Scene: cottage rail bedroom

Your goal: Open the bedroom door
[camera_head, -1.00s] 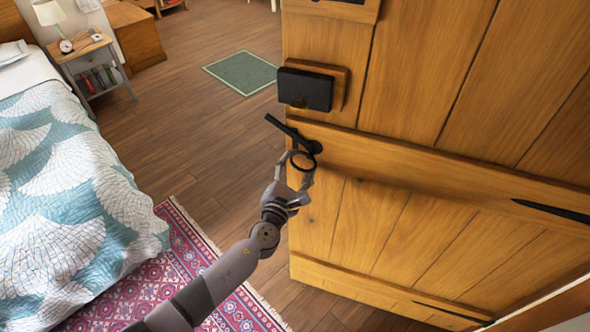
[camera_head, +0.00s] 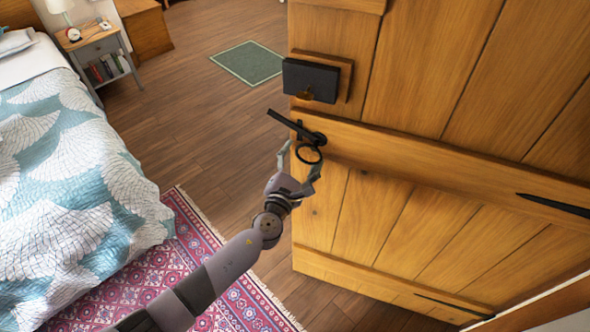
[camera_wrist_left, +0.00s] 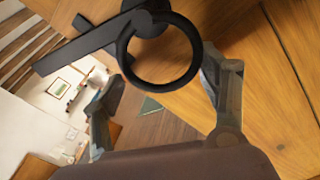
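The wooden bedroom door (camera_head: 400,225) stands ajar on the right of the head view, with the room showing past its free edge. A black lever handle (camera_head: 290,125) and a black ring (camera_head: 308,153) sit near that edge. The handle also shows in the left wrist view (camera_wrist_left: 85,45), with the ring (camera_wrist_left: 190,45) close ahead. My left gripper (camera_head: 300,160) is open beside the ring, its fingers apart to either side. Nothing is clearly held between the fingers (camera_wrist_left: 160,100). Whether a finger touches the ring or door cannot be told. My right gripper is out of view.
A black lock box (camera_head: 310,80) is fixed above the handle. A bed (camera_head: 70,190) stands at left, with a pink patterned rug (camera_head: 225,265) beside it. A nightstand (camera_head: 95,45) and a green mat (camera_head: 248,62) lie farther back.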

